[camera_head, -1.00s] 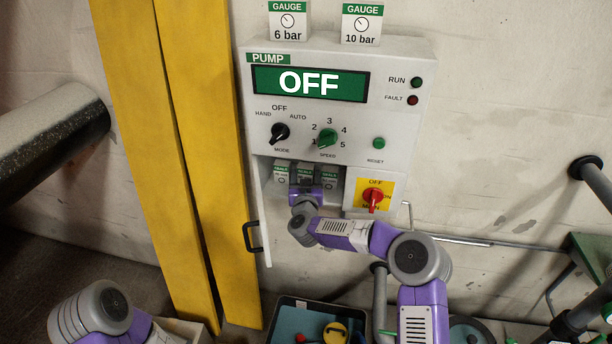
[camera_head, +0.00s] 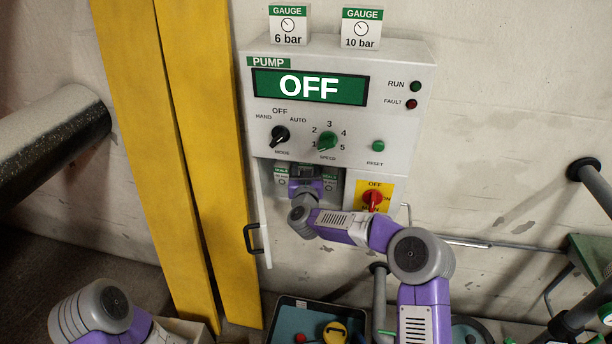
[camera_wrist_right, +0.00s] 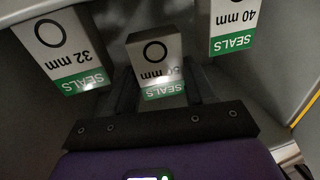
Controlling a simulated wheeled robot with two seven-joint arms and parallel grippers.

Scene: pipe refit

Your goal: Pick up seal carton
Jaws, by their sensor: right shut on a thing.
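Three white seal cartons with green SEALS bands are in the open compartment under the pump panel. In the right wrist view, upside down, they are a 32 mm carton (camera_wrist_right: 62,48) at left, a middle carton (camera_wrist_right: 155,62) with its size partly hidden, and a 40 mm carton (camera_wrist_right: 232,28) at right. My right gripper (camera_wrist_right: 158,84) is shut on the middle carton, one finger on each side. In the head view my right gripper (camera_head: 303,174) is inside the compartment and hides that carton. I cannot tell whether the carton is off the floor. My left gripper is out of view.
The compartment door (camera_head: 263,220) hangs open at left. The red main switch (camera_head: 373,199) is close right of the compartment. Yellow posts (camera_head: 190,150) stand left of the pump panel (camera_head: 400,130). A dark bin (camera_head: 284,325) with several items is below.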

